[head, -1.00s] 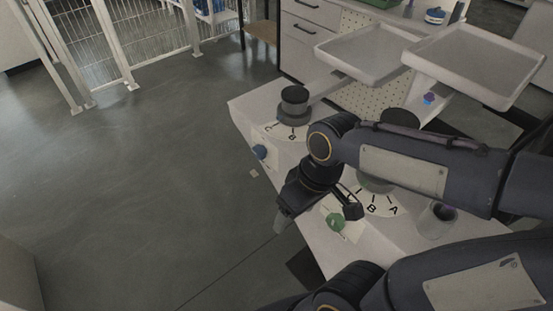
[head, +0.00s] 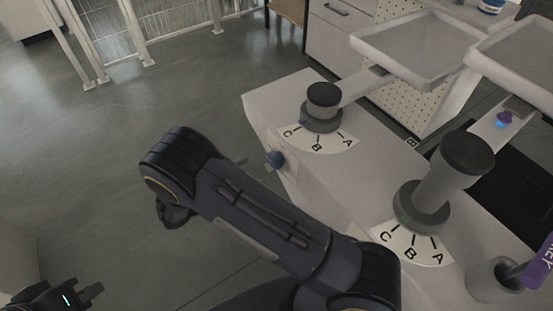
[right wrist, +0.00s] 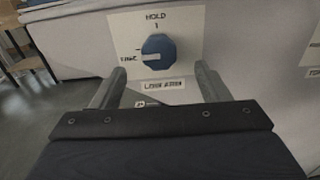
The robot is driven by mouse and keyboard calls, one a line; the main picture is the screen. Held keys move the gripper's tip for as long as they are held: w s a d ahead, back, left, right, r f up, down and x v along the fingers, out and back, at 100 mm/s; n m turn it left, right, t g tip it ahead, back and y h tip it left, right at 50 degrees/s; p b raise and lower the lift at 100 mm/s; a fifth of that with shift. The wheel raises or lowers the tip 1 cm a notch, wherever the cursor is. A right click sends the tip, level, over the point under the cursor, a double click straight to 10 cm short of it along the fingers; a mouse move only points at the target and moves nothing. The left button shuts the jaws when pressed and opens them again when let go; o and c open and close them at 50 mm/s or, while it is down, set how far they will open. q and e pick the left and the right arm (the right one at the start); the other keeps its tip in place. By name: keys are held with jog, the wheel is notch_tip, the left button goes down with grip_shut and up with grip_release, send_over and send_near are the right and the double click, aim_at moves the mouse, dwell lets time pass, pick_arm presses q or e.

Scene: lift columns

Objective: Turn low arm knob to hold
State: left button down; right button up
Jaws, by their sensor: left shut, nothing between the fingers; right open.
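The blue low arm knob (right wrist: 158,50) sits on a white plate with the words HOLD above and apparently FREE to the left. Its pale mark points left, towards FREE. The label (right wrist: 164,84) below it is blurred. My right gripper (right wrist: 158,88) is open in the right wrist view, one finger on each side below the knob, with nothing held. My left gripper (head: 92,290) is shut and empty at the lower left, away from the bench.
Two columns, far (head: 323,98) and near (head: 455,170), stand on the pale bench (head: 285,97) above dials lettered A, B, C. White trays (head: 425,50) are behind. The floor left is clear.

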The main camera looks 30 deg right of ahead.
aim_at(271, 161)
jog(key=d, duration=0.5)
jog(key=w+d+p, duration=0.1)
jog(key=d, duration=0.1)
jog(key=shift+w+d+f, duration=0.1)
jog(key=shift+d, duration=0.15)
jog(key=c, duration=0.9)
